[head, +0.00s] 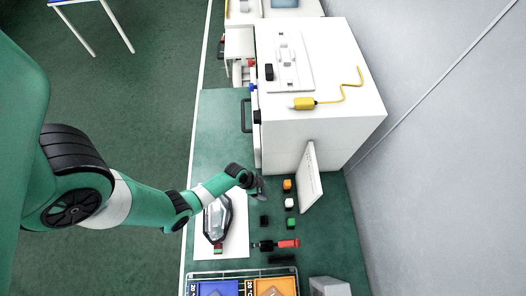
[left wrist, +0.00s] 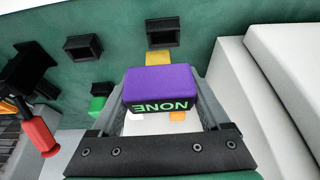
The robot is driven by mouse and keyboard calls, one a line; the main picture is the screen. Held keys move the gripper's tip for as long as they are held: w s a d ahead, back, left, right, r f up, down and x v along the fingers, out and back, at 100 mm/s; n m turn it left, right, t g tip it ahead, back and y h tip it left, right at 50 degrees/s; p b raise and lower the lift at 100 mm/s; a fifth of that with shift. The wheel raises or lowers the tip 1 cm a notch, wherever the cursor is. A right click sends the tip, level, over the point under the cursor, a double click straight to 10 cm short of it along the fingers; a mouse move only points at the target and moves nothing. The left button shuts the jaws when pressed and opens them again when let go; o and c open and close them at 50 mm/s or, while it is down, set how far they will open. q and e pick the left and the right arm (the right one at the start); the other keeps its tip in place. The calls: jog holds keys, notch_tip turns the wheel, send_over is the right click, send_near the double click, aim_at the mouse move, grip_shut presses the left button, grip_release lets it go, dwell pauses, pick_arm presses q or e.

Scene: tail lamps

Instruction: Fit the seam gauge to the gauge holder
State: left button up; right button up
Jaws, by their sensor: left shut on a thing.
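In the head view my left gripper (head: 262,190) is above the green bench, left of a row of small blocks; the purple block cannot be made out there. Several black open-topped holders show beyond the block, one with a yellow base (left wrist: 158,57), another beside a green piece (left wrist: 103,90). Which is the gauge holder I cannot tell. My right gripper is not in view.
A red-handled tool (head: 288,243) lies on the bench. A tail lamp (head: 217,218) rests on a white sheet at left. A white board (head: 311,178) and a large white cabinet (head: 325,90) stand nearby. Blue and orange bins (head: 272,287) are at the front.

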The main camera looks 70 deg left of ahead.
aim_at(266, 220)
pick_arm(q)
jog(key=shift+s+d+p, duration=0.25)
jog(key=shift+d+p, duration=0.15)
jog(key=shift+d, duration=1.25)
jog(key=shift+s+d+p, duration=0.2)
jog(key=shift+d+p, duration=0.2)
jog(key=shift+d, duration=1.2)
jog(key=shift+s+d+p, duration=0.15)
jog(key=shift+d+p, duration=0.1)
jog(key=shift+d, duration=1.05)
jog(key=shift+s+d+p, duration=0.15)
jog(key=shift+d+p, duration=0.05)
jog(key=shift+d, duration=1.05)
jog(key=shift+f, duration=0.1)
jog(key=shift+f+b, duration=1.4)
jog(key=shift+b, duration=0.05)
jog(key=shift+f+b, duration=1.1)
jog(key=shift+r, duration=0.1)
